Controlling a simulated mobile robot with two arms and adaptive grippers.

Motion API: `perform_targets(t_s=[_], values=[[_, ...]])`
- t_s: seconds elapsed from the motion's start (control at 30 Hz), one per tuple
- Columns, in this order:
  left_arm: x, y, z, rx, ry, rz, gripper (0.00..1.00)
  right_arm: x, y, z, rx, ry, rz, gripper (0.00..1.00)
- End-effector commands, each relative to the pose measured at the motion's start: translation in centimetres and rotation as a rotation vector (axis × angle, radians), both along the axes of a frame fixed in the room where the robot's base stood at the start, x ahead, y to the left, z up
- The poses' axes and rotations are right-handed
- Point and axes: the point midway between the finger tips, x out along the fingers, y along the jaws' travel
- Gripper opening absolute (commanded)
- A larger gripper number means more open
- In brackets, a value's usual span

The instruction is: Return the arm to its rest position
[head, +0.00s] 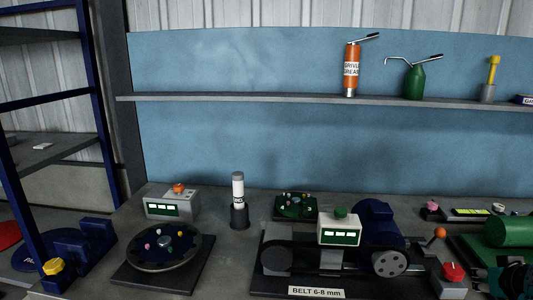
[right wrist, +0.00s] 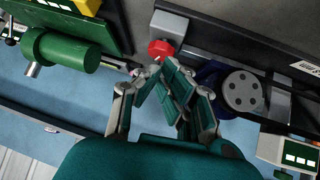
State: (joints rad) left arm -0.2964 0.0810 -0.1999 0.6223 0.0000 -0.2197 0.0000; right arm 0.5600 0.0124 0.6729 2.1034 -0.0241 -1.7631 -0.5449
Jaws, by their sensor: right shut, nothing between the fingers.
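My right gripper (head: 512,272) shows at the bottom right corner of the head view, cut off by the picture edge. In the right wrist view its teal fingers (right wrist: 172,88) are drawn together, shut with nothing held. It is near a red knob (head: 453,271) on a grey box at the front right of the bench. The red knob (right wrist: 161,49) also shows just beyond the fingertips in the wrist view; whether they touch cannot be told. My left gripper is not in view.
A belt machine with a blue motor (head: 375,226) stands left of the gripper. A green cylinder (head: 508,231) lies close behind it. A round dial plate (head: 163,247) stands at left. A shelf (head: 300,99) with an orange grease can (head: 351,68) runs above the bench.

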Motion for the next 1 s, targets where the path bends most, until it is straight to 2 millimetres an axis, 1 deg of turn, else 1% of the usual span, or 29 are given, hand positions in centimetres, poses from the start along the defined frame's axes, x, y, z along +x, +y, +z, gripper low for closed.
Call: perform_targets(t_s=[0.03, 0.07, 0.17, 0.27, 0.3, 0.37, 0.4, 0.5, 0.6, 0.7, 0.9, 0.97, 1.0], values=[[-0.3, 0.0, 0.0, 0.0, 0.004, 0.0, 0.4, -0.5, 0.7, -1.4, -0.02, 0.031, 0.007, 0.0], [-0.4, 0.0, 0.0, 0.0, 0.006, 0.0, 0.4, -0.8, 1.2, -2.0, -0.032, 0.047, 0.012, 0.0], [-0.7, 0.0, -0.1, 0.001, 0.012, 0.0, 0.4, -2.2, 3.3, -5.0, -0.07, 0.111, 0.037, 0.0], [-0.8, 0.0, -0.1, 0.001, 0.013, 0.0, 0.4, -4.5, 6.7, -9.1, -0.103, 0.19, 0.085, 0.0], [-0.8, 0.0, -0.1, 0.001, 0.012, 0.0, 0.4, -5.7, 8.3, -11.0, -0.11, 0.225, 0.112, 0.0], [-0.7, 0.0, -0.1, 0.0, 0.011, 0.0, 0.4, -7.9, 10.9, -13.5, -0.112, 0.272, 0.152, 0.0], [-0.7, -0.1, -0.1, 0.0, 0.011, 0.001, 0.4, -9.4, 12.5, -15.1, -0.106, 0.302, 0.179, 0.0], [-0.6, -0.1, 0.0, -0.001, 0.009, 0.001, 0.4, -12.8, 16.0, -17.9, -0.082, 0.358, 0.233, 0.0], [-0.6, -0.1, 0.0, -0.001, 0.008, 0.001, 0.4, -15.7, 18.6, -19.8, -0.052, 0.403, 0.275, 0.0], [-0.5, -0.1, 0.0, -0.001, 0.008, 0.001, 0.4, -18.4, 20.8, -21.2, -0.02, 0.443, 0.307, 0.0], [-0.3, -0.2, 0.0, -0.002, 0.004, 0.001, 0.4, -23.3, 24.6, -22.9, 0.047, 0.51, 0.358, 0.0], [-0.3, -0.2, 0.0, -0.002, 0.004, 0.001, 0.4, -24.7, 25.6, -23.2, 0.069, 0.528, 0.371, 0.0], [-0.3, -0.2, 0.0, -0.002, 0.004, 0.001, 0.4, -25.3, 26.0, -23.7, 0.079, 0.54, 0.376, 0.0]])
